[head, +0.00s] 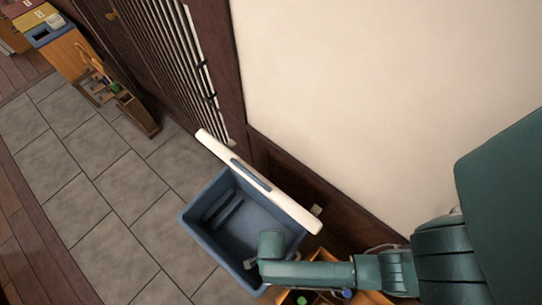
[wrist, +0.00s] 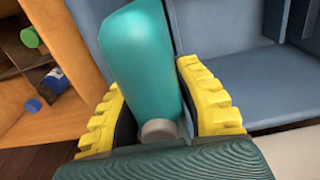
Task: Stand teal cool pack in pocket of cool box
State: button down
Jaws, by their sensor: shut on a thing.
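The teal cool pack (wrist: 138,55) is between the yellow-padded fingers of my gripper (wrist: 150,85) in the wrist view, and the gripper is shut on it. A grey round part shows at the pack's near end. The blue cool box (head: 190,228) stands on the floor with its white lid (head: 290,205) open. A raised divider (head: 226,211) shows inside near its left end. My arm reaches over the box's lower right corner in the head view. The gripper and pack are hidden there. Blue box walls (wrist: 222,25) show behind and right of the pack in the wrist view.
An orange wooden crate (wrist: 75,32) with green and blue-capped items is beside the box. It also shows below my arm in the head view (head: 283,297). A wall and slatted door stand behind the lid. Tiled floor (head: 95,235) is clear to the left.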

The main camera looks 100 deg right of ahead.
jog(key=shift+f+b, duration=2.4)
jog(key=shift+b, duration=0.45)
jog(key=shift+w+f, duration=0.1)
jog(key=shift+f, duration=0.45)
jog(key=shift+f+p, duration=0.25)
jog(key=shift+p, duration=0.1)
jog(key=shift+f, duration=0.25)
jog(key=shift+f+b, duration=0.45)
jog(key=shift+f, duration=0.2)
jog(key=shift+f+b, duration=0.4)
jog(key=shift+f, duration=0.4)
